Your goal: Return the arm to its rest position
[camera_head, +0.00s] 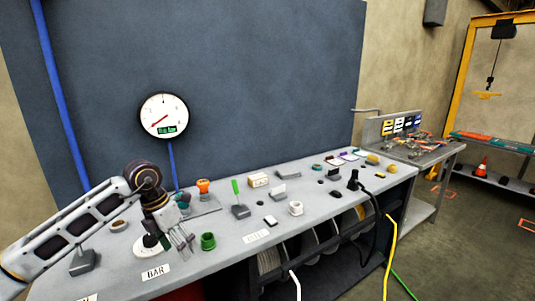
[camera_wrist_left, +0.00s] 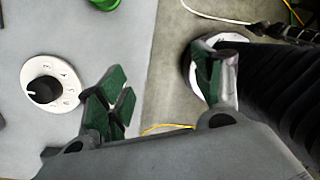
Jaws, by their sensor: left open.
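My left arm comes in from the left in the head view and bends down over the grey bench (camera_head: 240,240). My left gripper (camera_head: 181,246) hangs above the bench's front part, beside the white dial with a black knob (camera_head: 147,246) and the green cup (camera_head: 208,241). In the left wrist view the gripper (camera_wrist_left: 162,90) is open, with its two green-padded fingers wide apart and nothing between them. The dial (camera_wrist_left: 48,84) lies left of the fingers there, apart from them. My right gripper is in neither view.
The bench holds an orange-topped part (camera_head: 204,187), a green-handled tool (camera_head: 237,194), a white ring part (camera_head: 296,208) and several small blocks. A gauge (camera_head: 164,115) hangs on the blue wall panel. A yellow cable (camera_head: 390,250) hangs at the front right.

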